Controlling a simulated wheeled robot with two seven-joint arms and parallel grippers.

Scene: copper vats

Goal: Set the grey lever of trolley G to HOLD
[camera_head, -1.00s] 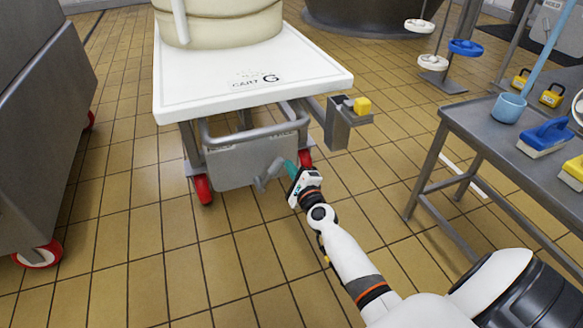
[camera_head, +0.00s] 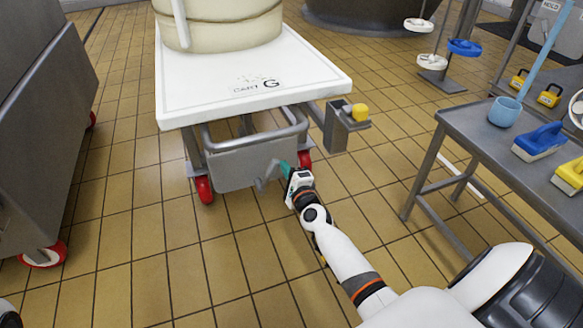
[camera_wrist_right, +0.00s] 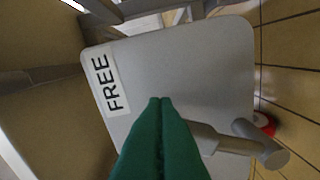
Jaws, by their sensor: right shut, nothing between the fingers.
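Trolley G (camera_head: 200,95) has a white top marked "CART G" and a grey box (camera_head: 225,170) below it. The grey lever (camera_head: 268,174) sticks out from the box's front, its outer end pointing down and left in the head view. My right gripper (camera_head: 285,166) is shut and empty, just right of the lever. In the right wrist view its green fingertips (camera_wrist_right: 160,101) are together in front of the grey plate (camera_wrist_right: 180,70). The lever (camera_wrist_right: 262,150) passes right of the fingers; its inner end is partly hidden. A FREE label (camera_wrist_right: 105,82) is at the plate's left. I see no HOLD label on this plate.
A grey post with a yellow button (camera_head: 360,112) stands at the trolley's right. A metal table (camera_head: 465,120) with a blue cup and brushes is on the right. A large grey wheeled bin (camera_head: 40,120) is on the left. Tiled floor in front is free.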

